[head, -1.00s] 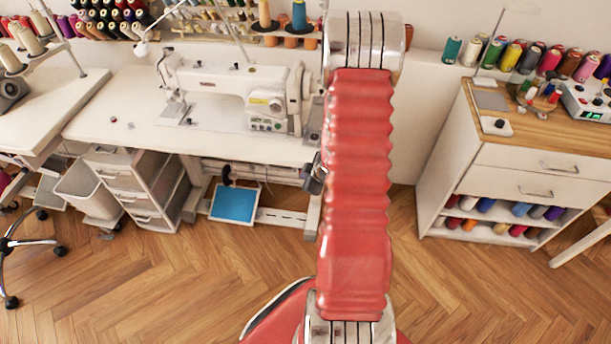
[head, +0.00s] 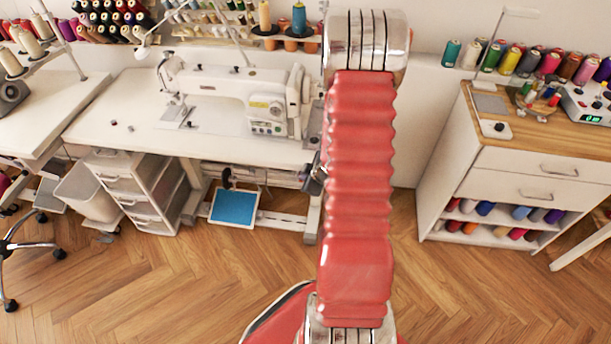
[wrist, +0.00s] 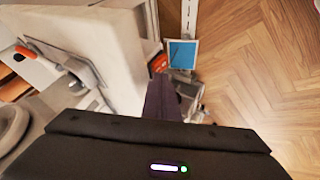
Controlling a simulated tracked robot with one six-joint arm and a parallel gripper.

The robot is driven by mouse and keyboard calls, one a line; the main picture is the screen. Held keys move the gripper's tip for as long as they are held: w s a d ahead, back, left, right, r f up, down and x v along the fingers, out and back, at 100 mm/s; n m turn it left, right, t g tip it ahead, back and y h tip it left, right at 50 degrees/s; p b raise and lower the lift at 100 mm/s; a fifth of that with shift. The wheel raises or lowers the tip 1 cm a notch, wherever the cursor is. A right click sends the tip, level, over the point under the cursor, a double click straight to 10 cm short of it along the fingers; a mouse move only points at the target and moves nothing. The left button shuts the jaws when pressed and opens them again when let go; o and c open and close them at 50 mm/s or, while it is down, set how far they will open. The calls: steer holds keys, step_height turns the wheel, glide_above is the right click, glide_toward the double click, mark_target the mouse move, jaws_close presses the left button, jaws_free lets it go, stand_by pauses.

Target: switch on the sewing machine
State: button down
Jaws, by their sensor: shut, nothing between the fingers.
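The white sewing machine (head: 235,90) stands on a white table (head: 110,110), left of my red arm in the head view. A small panel with buttons (head: 265,128) is on its right end. The foot pedal (head: 234,204) with a blue top is under the table; it also shows in the wrist view (wrist: 182,54). My gripper (wrist: 165,98) is shut and empty, pointing down past the pale table-side surface in the wrist view. A small red-orange part (wrist: 155,62) shows just beyond the fingers; I cannot tell what it is. My arm hides part of the table's right end in the head view.
A drawer unit (head: 140,190) and a bin (head: 85,190) stand under the table at left. A white cabinet (head: 500,185) with a wooden top stands at right. Thread spools line the wall. The wooden floor (head: 190,290) in front is clear.

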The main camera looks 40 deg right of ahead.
steer(key=v, duration=1.1)
steer(key=shift+a+r, duration=0.3)
steer(key=shift+r, duration=0.1)
stand_by(0.5)
